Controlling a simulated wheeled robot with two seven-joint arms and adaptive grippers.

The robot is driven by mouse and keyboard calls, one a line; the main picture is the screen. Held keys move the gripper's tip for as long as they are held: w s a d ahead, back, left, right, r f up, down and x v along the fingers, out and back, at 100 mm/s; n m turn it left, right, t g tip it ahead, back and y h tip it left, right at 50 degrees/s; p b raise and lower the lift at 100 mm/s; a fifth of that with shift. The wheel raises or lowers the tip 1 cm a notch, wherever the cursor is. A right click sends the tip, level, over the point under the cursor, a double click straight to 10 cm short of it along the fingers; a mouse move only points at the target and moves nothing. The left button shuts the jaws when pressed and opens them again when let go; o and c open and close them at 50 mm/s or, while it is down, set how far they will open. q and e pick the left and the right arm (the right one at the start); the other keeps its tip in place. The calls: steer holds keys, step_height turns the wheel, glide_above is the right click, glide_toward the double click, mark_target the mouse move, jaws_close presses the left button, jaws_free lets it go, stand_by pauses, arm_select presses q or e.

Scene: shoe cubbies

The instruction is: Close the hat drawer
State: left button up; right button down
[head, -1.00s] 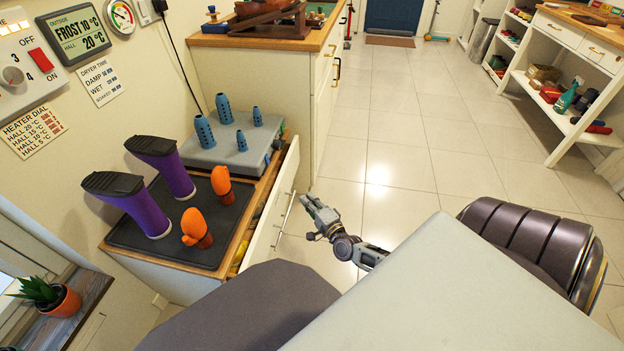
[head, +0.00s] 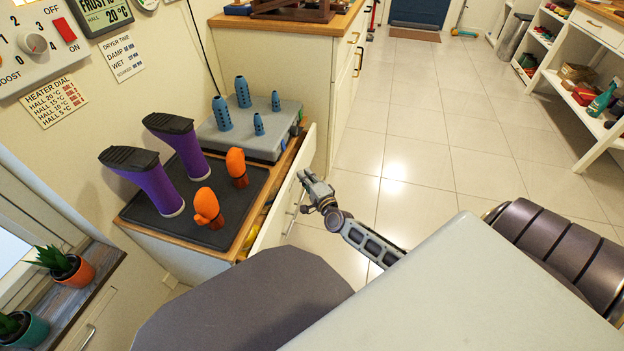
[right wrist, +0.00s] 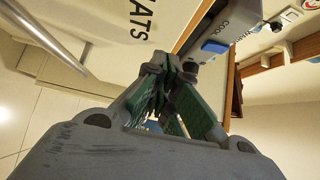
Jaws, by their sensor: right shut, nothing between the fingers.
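The hat drawer's white front (head: 287,190) stands out from the low cabinet on the left, with a narrow gap behind it, so the drawer is partly open. Its bar handle (head: 296,210) faces the aisle. In the right wrist view the drawer front (right wrist: 95,25) carries lettering ending in "ATS", and the metal handle (right wrist: 48,32) is at upper left. My right gripper (head: 308,180) is shut and empty, close to the outer face of the front near its far end. I cannot tell whether it touches. Its green-padded fingers (right wrist: 165,85) show in the wrist view. My left gripper is out of view.
On the cabinet top are purple boots (head: 160,180), orange mittens (head: 207,207) on a dark mat, and a grey dryer (head: 250,140) with blue pegs. A taller cabinet (head: 290,85) stands beyond. The tiled floor (head: 430,150) to the right is clear.

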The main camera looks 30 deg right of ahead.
steer(key=shift+w+a, duration=0.2)
steer(key=shift+w, duration=0.1)
